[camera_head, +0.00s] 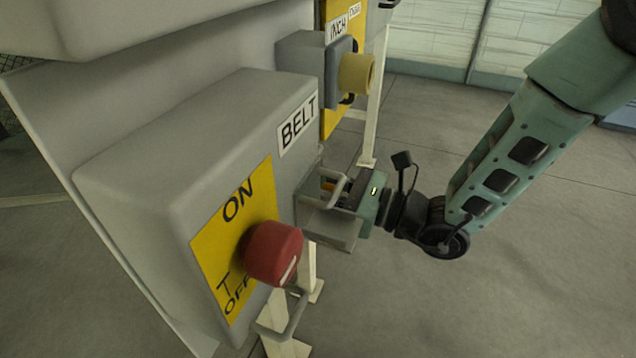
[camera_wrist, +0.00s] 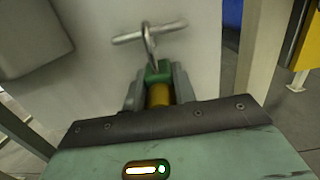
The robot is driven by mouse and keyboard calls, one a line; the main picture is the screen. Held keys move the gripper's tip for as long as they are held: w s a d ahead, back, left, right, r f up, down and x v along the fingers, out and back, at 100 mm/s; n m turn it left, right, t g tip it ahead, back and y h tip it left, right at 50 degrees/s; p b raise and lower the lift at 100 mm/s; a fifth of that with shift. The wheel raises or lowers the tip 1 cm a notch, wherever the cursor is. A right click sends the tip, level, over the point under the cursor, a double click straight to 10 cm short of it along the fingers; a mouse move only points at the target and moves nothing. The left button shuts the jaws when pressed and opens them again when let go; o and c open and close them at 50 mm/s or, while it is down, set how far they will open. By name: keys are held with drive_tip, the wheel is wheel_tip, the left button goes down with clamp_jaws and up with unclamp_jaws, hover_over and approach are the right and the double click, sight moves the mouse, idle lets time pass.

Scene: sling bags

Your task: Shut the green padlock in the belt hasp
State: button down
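The green padlock (camera_wrist: 158,73) sits between my two grey fingers in the wrist view, with a brass-yellow part below its green top. My gripper (camera_wrist: 157,85) appears shut on it. A grey shackle (camera_wrist: 149,45) rises from the padlock and meets a thin grey bar (camera_wrist: 128,38) on a pale panel. I cannot tell whether the shackle is through the bar or closed. In the head view my gripper (camera_head: 338,198) is beside a grey metal loop (camera_head: 339,187), below the BELT label (camera_head: 298,124). The padlock is mostly hidden there; a bit of orange shows between the fingers.
A grey switch box with a yellow ON/OFF plate and red knob (camera_head: 273,253) stands at left. Another grey loop (camera_head: 291,318) hangs below it. A tan knob (camera_head: 356,74) projects above my gripper. The floor at right is clear.

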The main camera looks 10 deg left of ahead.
drive_tip(key=shift+r+p, duration=1.1)
drive_tip(key=shift+r, duration=0.25)
drive_tip(key=s+d, duration=0.1)
drive_tip(key=d, duration=0.7)
drive_tip(key=shift+f, duration=0.35)
idle(0.3)
